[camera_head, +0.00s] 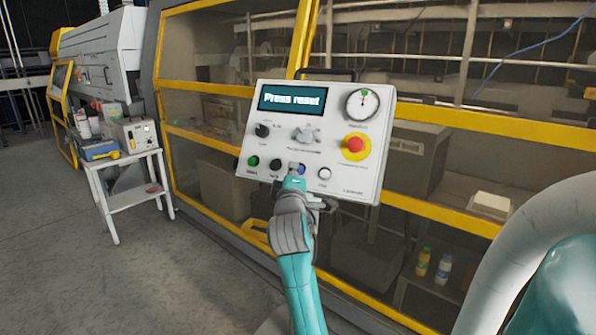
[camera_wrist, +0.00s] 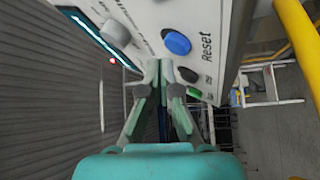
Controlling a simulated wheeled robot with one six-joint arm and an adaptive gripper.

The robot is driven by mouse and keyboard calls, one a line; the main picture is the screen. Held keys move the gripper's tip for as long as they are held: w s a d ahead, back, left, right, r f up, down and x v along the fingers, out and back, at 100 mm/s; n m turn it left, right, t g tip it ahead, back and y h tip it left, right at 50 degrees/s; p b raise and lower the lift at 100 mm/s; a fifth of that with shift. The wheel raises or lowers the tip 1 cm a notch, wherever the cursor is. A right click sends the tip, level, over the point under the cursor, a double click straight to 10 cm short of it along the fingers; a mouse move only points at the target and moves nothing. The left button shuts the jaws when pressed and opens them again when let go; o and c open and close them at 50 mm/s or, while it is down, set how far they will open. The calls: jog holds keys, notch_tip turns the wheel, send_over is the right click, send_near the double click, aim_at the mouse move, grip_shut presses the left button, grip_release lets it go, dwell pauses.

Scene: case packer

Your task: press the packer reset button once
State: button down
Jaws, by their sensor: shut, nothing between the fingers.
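The white control panel (camera_head: 338,128) faces me, and its display (camera_head: 292,99) reads "Press reset". The blue button (camera_wrist: 177,42) carries the word "Reset" beside it in the wrist view. In the head view the blue button (camera_head: 301,168) is partly hidden by my gripper (camera_head: 293,178), in the panel's lower row. My gripper also shows in the wrist view (camera_wrist: 160,68). Its fingers are together and empty, with the tips close to the panel, just beside and below the blue button in that picture. I cannot tell whether the tips touch the panel.
The lower row also has a green button (camera_head: 253,161), a black button (camera_head: 275,165) and a white button (camera_head: 324,173). A red emergency stop (camera_head: 355,145) on yellow is above right. A gauge (camera_head: 362,104) and knobs sit higher. A white cart (camera_head: 131,181) stands left; the floor there is clear.

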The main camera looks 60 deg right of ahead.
jog(key=shift+d, duration=0.1)
jog(key=shift+d+f, duration=0.2)
jog(key=shift+d, duration=0.05)
jog(key=shift+d+f, duration=0.2)
jog(key=shift+d, duration=0.15)
dwell(1.0)
jog(key=shift+a+r, duration=0.1)
jog(key=shift+a, duration=0.05)
jog(key=shift+a+r, duration=0.3)
jog(key=shift+a, duration=0.25)
jog(key=shift+s+a+r, duration=0.1)
jog(key=shift+a+r, duration=0.3)
jog(key=shift+a, duration=0.3)
jog(key=shift+w+a+r, duration=0.1)
jog(key=shift+a+r, duration=0.35)
jog(key=shift+a, duration=0.3)
jog(key=shift+s+a+r, duration=0.1)
jog(key=shift+a+r, duration=0.3)
jog(key=shift+a, duration=0.3)
